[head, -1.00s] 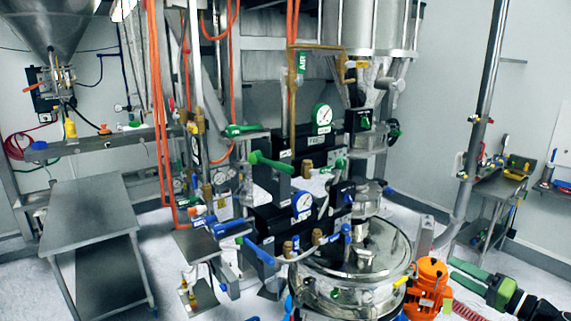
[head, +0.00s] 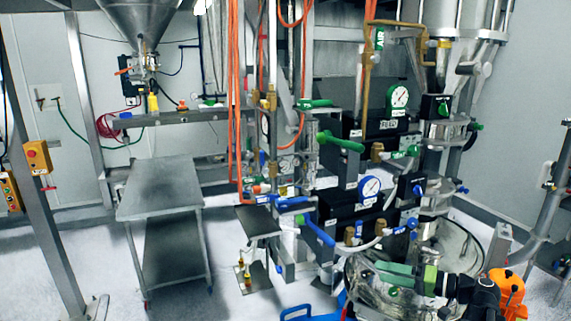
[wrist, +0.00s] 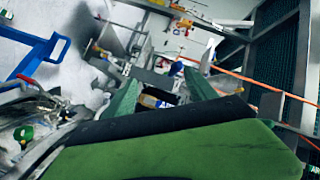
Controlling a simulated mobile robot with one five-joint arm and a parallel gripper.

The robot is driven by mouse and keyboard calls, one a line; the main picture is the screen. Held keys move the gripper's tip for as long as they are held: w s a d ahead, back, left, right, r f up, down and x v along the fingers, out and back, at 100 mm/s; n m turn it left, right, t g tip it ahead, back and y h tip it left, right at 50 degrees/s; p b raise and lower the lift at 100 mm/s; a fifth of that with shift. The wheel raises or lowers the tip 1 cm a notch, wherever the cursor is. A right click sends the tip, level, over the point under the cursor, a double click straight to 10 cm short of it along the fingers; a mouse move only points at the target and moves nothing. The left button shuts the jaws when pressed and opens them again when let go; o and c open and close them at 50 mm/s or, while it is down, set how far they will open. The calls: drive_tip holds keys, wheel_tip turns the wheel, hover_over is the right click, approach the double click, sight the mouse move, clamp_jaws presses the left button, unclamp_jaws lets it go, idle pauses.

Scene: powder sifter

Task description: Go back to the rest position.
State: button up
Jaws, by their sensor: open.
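My gripper (head: 385,274) shows at the lower right of the head view, with green fingers and a black wrist. It points left, in front of the round steel sifter vessel (head: 362,298) in that view. In the wrist view my gripper (wrist: 160,88) has its two green fingers spread apart with nothing held between them. Whether it touches the vessel is hard to tell, but I see no contact. The rest position itself is not marked in either view.
A blue handle (head: 298,313) is at the bottom. Gauges, valves and orange hoses (head: 236,100) crowd the middle. A steel table (head: 160,188) stands left, with clear floor around it.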

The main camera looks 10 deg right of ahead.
drive_tip(key=a+f+n+g+h+b, duration=0.25)
drive_tip(key=a+f+g, duration=0.25)
drive_tip(key=a+f, duration=0.7)
drive_tip(key=a+f+n+g+h+b, duration=0.15)
drive_tip(key=a+f+g+b, duration=0.5)
drive_tip(key=a, duration=0.95)
wheel_tip(320, 180, down, 8)
drive_tip(key=s+a+n+h+p, duration=0.1)
drive_tip(key=s+a+h+p, duration=0.1)
drive_tip(key=s+a+h, duration=0.1)
drive_tip(key=d+f+m+h, duration=0.2)
drive_tip(key=d+h, duration=0.3)
drive_tip(key=d, duration=0.4)
drive_tip(key=shift+d+m+t, duration=0.3)
drive_tip(key=shift+m+t, duration=0.1)
drive_tip(key=shift+t, duration=0.05)
